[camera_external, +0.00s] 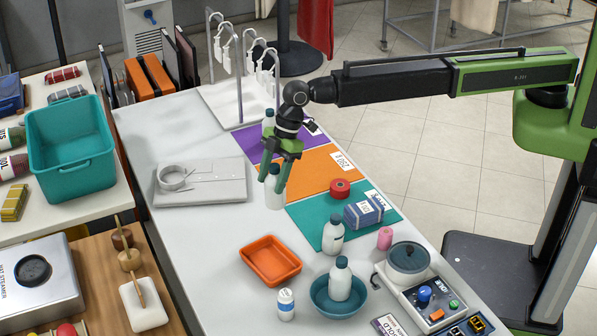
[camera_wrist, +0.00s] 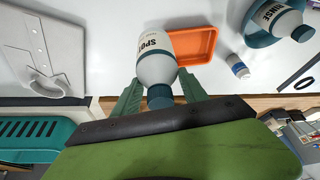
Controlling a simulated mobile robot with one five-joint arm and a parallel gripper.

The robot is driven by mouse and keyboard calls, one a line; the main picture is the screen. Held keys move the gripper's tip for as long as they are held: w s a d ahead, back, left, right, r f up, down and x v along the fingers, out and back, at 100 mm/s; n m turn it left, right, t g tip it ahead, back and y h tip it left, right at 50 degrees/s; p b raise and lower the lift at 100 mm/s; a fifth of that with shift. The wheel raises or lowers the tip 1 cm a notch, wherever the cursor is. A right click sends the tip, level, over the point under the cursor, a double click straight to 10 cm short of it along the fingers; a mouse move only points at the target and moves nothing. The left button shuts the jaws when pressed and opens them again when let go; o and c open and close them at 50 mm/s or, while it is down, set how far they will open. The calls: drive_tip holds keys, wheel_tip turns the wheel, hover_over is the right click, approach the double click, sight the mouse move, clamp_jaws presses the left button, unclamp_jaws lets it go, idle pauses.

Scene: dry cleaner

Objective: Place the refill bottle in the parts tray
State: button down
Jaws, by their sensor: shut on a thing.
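My gripper (camera_external: 272,182) is shut on a white bottle with a teal cap (camera_external: 275,198), over the pale counter. The bottle is near upright in the external view; I cannot tell whether its base touches the counter. In the wrist view the bottle (camera_wrist: 157,66) sits between both fingers near its cap, and its label starts with "SPOT". No label I can read says refill. The orange tray (camera_external: 271,277), likely the parts tray, lies empty on the counter, nearer the external camera than the gripper. It also shows in the wrist view (camera_wrist: 206,58), beyond the bottle.
Similar bottles stand on the teal mat (camera_external: 299,211) and in the teal bowl (camera_external: 321,300). A small white bottle (camera_external: 286,305) stands near the tray. A grey board (camera_external: 220,190) lies left of the gripper. A hanger rack (camera_external: 238,85) stands behind.

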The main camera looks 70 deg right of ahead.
drive_tip(key=shift+s+a, duration=0.3)
drive_tip(key=shift+a, duration=0.1)
drive_tip(key=a+f+b, duration=0.3)
drive_tip(key=s+a+f+b, duration=0.1)
drive_tip(key=a+f+b, duration=0.3)
drive_tip(key=s+a+f+b, duration=0.1)
drive_tip(key=a+f+b, duration=0.3)
drive_tip(key=shift+a+f, duration=0.2)
drive_tip(key=shift+f, duration=0.05)
drive_tip(key=c, duration=0.6)
unclamp_jaws()
drive_tip(key=shift+r, duration=0.1)
